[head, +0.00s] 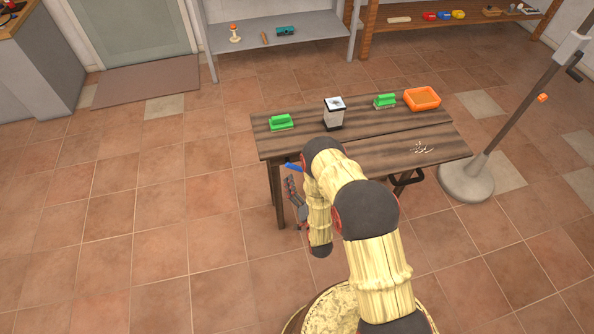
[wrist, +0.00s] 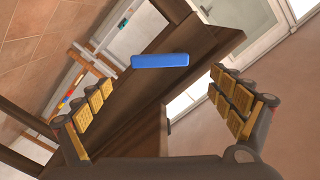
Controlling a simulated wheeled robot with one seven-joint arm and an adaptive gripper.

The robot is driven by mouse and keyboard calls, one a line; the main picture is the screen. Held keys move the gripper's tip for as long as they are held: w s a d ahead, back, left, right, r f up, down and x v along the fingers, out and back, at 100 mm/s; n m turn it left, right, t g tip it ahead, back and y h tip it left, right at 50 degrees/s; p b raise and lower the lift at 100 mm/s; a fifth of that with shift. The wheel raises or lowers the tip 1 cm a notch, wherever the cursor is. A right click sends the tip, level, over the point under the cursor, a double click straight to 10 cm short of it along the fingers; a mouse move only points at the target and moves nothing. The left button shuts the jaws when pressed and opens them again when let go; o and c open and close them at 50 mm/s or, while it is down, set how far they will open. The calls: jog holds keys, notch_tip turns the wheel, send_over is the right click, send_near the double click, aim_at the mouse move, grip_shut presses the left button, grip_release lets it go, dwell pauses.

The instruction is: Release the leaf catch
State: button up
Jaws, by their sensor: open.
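The wooden table (head: 300,146) has a long seam across its plank top. A blue bar, which looks like the leaf catch (head: 292,166), shows at the table's near left edge, partly hidden by my arm. In the wrist view the blue bar (wrist: 160,61) lies across dark wood under the tabletop. My gripper (head: 293,192) is beside the table's near left corner, below the top. In the wrist view my gripper (wrist: 160,82) is open and empty, with the blue bar ahead between its fingers, apart from both.
On the table stand two green-handled brushes (head: 281,122) (head: 385,101), a white and black box (head: 334,113) and an orange tray (head: 422,99). White crumbs (head: 422,149) lie at the right. A black handle (head: 408,180) sits under the near edge. A stand (head: 480,165) is at the right.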

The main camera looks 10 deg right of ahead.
aim_at(296, 168)
jog(key=w+b, duration=0.1)
jog(key=w, duration=0.6)
jog(key=shift+s, duration=0.1)
jog(key=shift+c, duration=0.8)
jog(key=c, duration=1.5)
jog(key=shift+c, duration=0.2)
